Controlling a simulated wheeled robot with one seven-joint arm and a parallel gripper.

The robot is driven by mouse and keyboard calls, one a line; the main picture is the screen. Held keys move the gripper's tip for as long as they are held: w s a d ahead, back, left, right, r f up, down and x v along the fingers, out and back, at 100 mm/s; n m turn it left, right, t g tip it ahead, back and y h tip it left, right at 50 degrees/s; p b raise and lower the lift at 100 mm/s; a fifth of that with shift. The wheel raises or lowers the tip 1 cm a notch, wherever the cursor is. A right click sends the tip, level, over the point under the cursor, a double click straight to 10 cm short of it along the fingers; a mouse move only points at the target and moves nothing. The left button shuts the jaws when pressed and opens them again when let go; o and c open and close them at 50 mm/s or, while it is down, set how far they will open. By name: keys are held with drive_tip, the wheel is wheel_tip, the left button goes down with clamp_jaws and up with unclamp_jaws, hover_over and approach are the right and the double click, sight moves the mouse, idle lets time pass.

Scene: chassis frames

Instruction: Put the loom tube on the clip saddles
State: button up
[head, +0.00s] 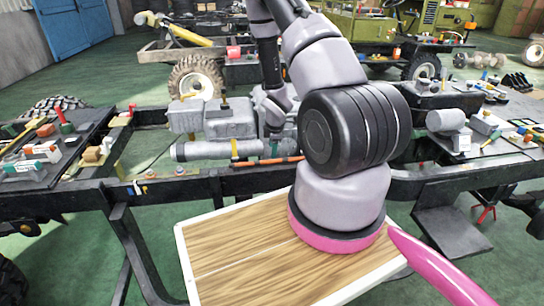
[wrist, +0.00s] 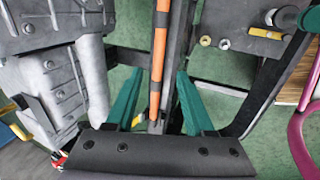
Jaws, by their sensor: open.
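The orange loom tube (head: 266,162) lies lengthwise along the dark chassis rail in the head view. In the wrist view the tube (wrist: 158,62) runs from the top edge down between my fingers, with a dark band near its top. My gripper (wrist: 157,80) is open, its teal fingers on either side of the tube and apart from it. In the head view my gripper (head: 273,147) is small, just above the tube and partly hidden. A small grey piece (wrist: 156,125) shows at the tube's lower end; I cannot tell whether it is a clip saddle.
A grey engine and gearbox block (head: 228,120) stands behind the tube, and it also shows close at left in the wrist view (wrist: 65,75). A wooden board (head: 240,260) lies in front of the rail. Parts-laden benches (head: 45,150) stand left and right.

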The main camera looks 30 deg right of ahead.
drive_tip(key=s+a+r+m, duration=0.1)
drive_tip(key=a+r+m, duration=0.15)
drive_tip(key=r, duration=0.75)
drive_tip(key=s+a+r+m+t, duration=0.1)
drive_tip(key=r+m, duration=0.3)
drive_tip(key=r, duration=0.7)
drive_tip(key=s+a+r+m, duration=0.1)
drive_tip(key=s+r+m, duration=0.15)
drive_tip(key=r, duration=0.75)
drive_tip(key=s+a+r+m+t+y, duration=0.1)
drive_tip(key=s+a+r+m, duration=0.4)
drive_tip(key=s+r, duration=0.4)
drive_tip(key=s+a+r+m+t+y, duration=0.1)
drive_tip(key=s+a+r+m+y, duration=0.1)
drive_tip(key=s+a+r+m, duration=0.3)
drive_tip(key=s+r, duration=0.4)
drive_tip(key=s, duration=0.2)
drive_tip(key=shift+a+r, duration=0.2)
drive_tip(key=shift+r, duration=0.1)
